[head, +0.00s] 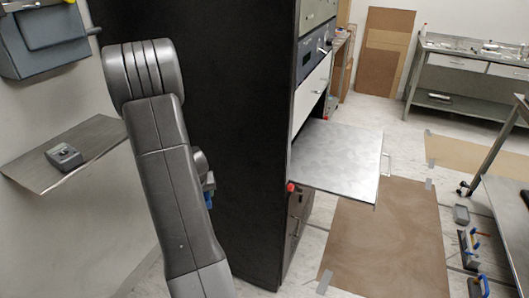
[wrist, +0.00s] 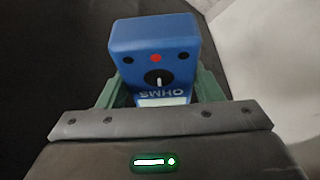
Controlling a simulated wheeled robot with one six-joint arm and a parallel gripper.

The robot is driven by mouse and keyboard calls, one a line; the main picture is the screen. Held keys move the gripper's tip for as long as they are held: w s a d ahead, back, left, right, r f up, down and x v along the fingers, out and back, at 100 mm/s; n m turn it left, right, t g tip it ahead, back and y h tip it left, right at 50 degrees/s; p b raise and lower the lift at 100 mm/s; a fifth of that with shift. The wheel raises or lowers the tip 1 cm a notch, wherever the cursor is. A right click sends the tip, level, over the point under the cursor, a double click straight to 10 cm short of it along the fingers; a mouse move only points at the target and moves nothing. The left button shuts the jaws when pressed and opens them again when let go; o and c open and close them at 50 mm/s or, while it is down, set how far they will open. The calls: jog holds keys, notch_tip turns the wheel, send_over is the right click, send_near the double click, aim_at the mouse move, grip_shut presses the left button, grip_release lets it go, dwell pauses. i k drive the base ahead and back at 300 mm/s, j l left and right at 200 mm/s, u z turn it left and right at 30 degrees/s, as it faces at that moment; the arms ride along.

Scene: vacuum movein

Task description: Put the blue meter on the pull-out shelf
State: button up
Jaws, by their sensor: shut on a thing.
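The blue meter (wrist: 152,40) is held in my gripper (wrist: 158,90), between its two green fingers, in the wrist view. Its face shows a dark knob, a red jack, dark jacks and the word OHMS. In the head view my arm hides most of the gripper; a small bit of blue, likely the meter (head: 208,197), shows at the arm's right edge, in front of the dark cabinet side. The pull-out shelf (head: 340,160) is a bare metal plate extending right from the cabinet front. The gripper is left of it, apart from it.
The tall black cabinet (head: 235,130) stands between my arm and the shelf. A red knob (head: 290,187) sits by the shelf's near corner. A grey meter (head: 64,156) lies on a wall shelf (head: 100,138) at left.

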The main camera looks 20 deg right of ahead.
aim_at(333, 159)
jog(key=k+l+z, duration=0.15)
jog(key=k+z, duration=0.25)
jog(key=k, duration=0.2)
jog(key=z, duration=1.6)
jog(key=i+j+z, duration=0.15)
jog(key=z, duration=0.2)
jog(key=j+z, duration=0.35)
jog(key=i+j+z, duration=0.1)
jog(key=j+z, duration=0.25)
jog(key=j, duration=0.45)
jog(key=i+j, duration=0.15)
jog(key=j, duration=0.75)
jog(key=i, duration=0.1)
